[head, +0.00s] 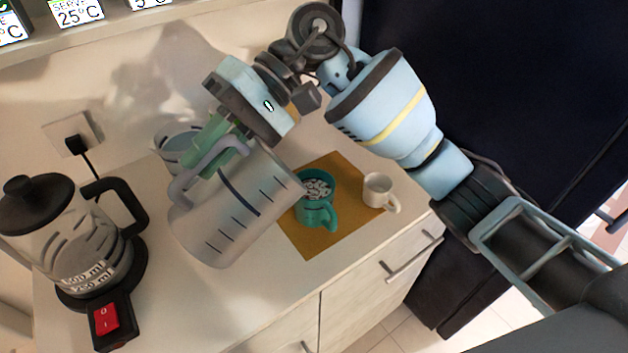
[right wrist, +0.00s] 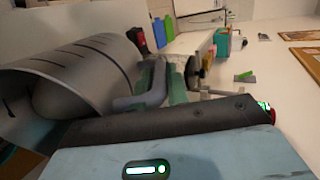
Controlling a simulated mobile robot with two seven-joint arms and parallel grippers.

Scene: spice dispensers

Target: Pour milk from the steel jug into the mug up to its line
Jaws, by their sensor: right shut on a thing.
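The steel jug (head: 225,215) is tilted to the right above the counter, its rim toward the teal mug (head: 320,214). My right gripper (head: 212,150), with green fingers, is shut on the jug's handle. The jug also fills the left of the right wrist view (right wrist: 75,75), where the gripper fingers (right wrist: 168,80) close around the handle. The teal mug stands upright on an orange mat (head: 335,240), with white, patterned contents in it. No pouring stream is clearly visible, and the mug's line cannot be made out. My left gripper is not in view.
A glass kettle (head: 75,240) on a base with a red switch is at the left. The counter's front edge runs below the mat, above drawers.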

